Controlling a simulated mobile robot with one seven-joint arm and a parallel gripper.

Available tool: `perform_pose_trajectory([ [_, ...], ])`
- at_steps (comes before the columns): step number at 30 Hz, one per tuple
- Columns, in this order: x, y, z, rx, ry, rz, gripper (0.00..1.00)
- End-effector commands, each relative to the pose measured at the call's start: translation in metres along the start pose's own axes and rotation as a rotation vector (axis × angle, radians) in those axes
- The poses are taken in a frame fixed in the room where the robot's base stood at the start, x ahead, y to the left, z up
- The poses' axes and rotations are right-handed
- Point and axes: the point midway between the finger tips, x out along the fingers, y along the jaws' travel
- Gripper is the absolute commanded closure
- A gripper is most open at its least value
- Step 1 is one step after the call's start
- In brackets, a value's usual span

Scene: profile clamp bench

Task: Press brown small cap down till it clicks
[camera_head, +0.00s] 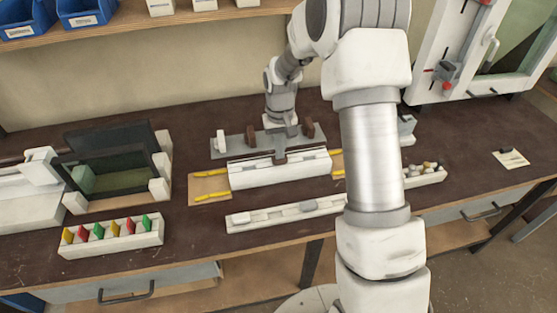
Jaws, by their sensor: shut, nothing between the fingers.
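My gripper (280,158) is shut and empty. I cannot tell which brown part is the small cap; anything right under the fingertips is hidden.
A white tray (270,219) with a pale piece and a grey piece lies in front. Yellow strips lie on a wooden board (208,187). A rack with coloured tabs (112,246) and a dark frame (110,170) stand left. My arm hides part of the right side.

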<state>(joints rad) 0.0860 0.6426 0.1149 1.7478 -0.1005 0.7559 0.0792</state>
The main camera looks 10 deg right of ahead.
Motion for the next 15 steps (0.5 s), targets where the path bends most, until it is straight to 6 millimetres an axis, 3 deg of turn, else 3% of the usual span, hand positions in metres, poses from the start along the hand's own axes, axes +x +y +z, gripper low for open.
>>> perform_pose_trajectory([
  [15,0.0003,0.0000,0.0007,0.000,-0.002,0.000,1.00],
])
